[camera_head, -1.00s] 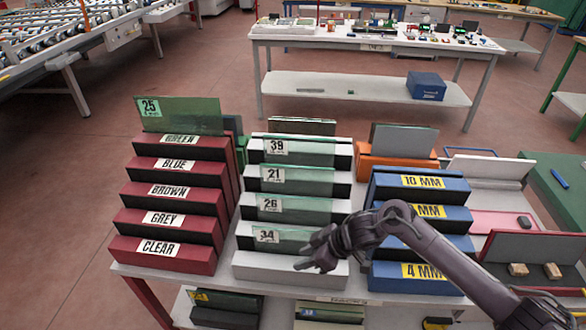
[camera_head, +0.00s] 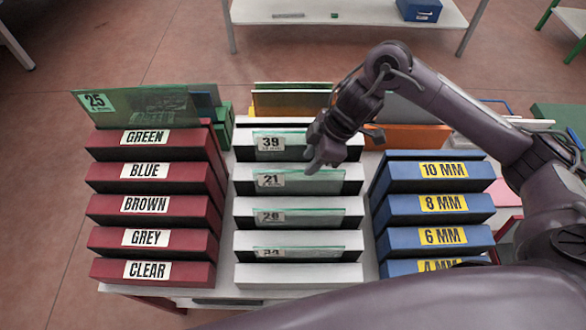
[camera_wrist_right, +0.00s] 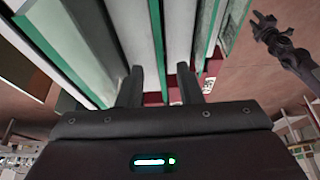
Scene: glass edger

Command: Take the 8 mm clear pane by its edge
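Green-edged glass panes stand upright in the white stepped rack (camera_head: 298,275), labelled 39 (camera_head: 290,142), 21 (camera_head: 290,177), a blurred number in the twenties (camera_head: 290,215) and 34 (camera_head: 290,251). The small print is unreadable, so I cannot tell which is the 8 mm clear one. My right gripper (camera_head: 316,160) is over the right side of this rack, by the panes 39 and 21. In the right wrist view it (camera_wrist_right: 158,85) is open, with a green pane edge (camera_wrist_right: 157,40) between its separated fingers; contact is not visible. My left gripper (camera_wrist_right: 263,24) shows small at upper right there.
A red rack (camera_head: 155,205) labelled by colour stands left, with a green pane (camera_head: 140,107) labelled 25 on top. A blue rack (camera_head: 430,205) labelled by thickness stands right. More panes stand in an orange rack (camera_head: 410,135) behind.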

